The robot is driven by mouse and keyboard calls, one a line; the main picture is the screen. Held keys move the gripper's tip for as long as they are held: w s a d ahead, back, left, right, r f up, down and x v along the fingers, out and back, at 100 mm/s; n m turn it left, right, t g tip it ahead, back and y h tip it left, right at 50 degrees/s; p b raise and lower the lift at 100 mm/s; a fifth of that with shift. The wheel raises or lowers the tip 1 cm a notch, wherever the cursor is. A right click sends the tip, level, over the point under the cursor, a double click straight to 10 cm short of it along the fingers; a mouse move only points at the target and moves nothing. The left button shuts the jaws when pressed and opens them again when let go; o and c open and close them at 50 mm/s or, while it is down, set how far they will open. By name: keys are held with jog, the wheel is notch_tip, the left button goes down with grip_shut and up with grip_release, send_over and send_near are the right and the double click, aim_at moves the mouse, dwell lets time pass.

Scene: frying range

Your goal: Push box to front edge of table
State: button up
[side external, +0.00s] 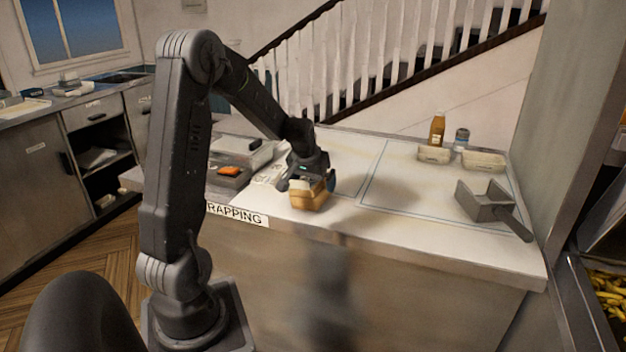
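A small tan-brown box (310,198) sits on the white-topped table (340,224), close to the edge that faces the camera. My gripper (304,180) is low over the table, right at the box, against or just behind its upper left side. The box and the dark wrist hide the fingertips, so I cannot tell whether the fingers touch the box or how far apart they are.
Left of my gripper are a tray with an orange item (229,171) and crumpled paper (270,174). At the back right stand a sauce bottle (437,130), a small jar (461,140) and two shallow trays. A grey scoop (486,203) lies at the right. The middle is clear.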

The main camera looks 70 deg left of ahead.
jog(key=shift+f, duration=0.1)
jog(key=v, duration=1.4)
jog(key=shift+d, duration=0.1)
jog(key=s+d+r+m+t, duration=0.1)
jog(key=d+r+m, duration=0.15)
jog(key=d, duration=1.15)
jog(key=s+d+f+m+t+h, duration=0.1)
jog(key=s+d+f+m+h, duration=0.1)
jog(key=s+d+m, duration=0.3)
jog(key=s+d, duration=0.4)
jog(key=d, duration=0.4)
jog(key=shift+s+d+f+h, duration=0.25)
jog(key=shift+s+d+h, duration=0.05)
jog(key=shift+s+h, duration=0.1)
jog(key=shift+m, duration=0.25)
